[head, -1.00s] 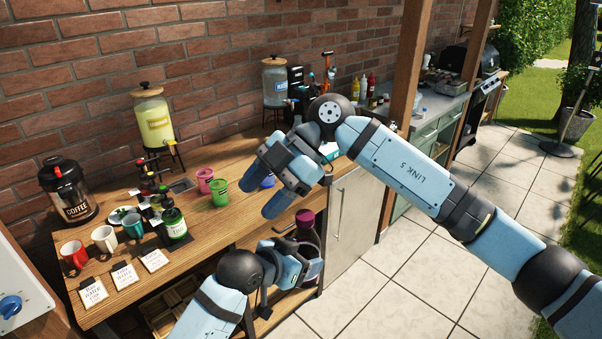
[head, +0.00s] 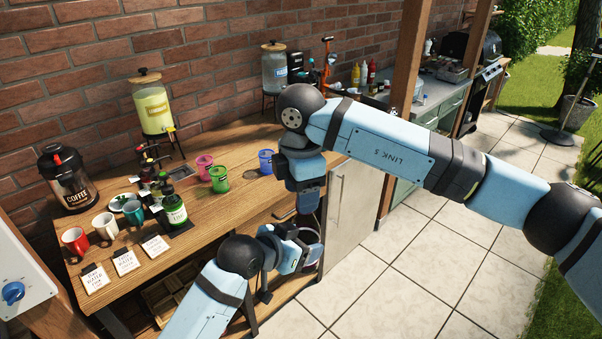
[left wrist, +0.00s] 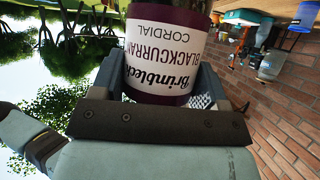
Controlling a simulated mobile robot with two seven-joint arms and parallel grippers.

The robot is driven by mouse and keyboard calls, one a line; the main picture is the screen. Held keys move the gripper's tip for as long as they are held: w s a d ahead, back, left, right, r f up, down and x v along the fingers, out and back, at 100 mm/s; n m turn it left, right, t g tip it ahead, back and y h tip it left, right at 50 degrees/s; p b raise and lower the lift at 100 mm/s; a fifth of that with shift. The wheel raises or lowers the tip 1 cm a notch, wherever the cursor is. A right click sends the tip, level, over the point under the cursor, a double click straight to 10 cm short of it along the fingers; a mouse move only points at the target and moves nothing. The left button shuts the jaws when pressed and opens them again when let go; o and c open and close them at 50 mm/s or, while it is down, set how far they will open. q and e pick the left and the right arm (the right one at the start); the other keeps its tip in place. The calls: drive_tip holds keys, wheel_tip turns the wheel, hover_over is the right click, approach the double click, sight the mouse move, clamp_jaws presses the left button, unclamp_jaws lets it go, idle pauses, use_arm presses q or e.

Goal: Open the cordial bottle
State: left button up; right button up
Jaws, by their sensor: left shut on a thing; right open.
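The cordial bottle (left wrist: 160,97) has a dark purple body and a white label reading "Brimbleck Blackcurrant Cordial". It fills the middle of the left wrist view, between the fingers of my left gripper (head: 296,245), which is shut on it. The bottle is held in front of the wooden table's edge. My right gripper (head: 308,205) is open and points down directly above my left gripper. It hides most of the bottle in the head view. The cap cannot be seen, so I cannot tell whether the right fingers are around it or just above it.
The paved floor (head: 345,275) at right is clear.

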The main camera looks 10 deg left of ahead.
drive_tip(key=shift+f, duration=0.55)
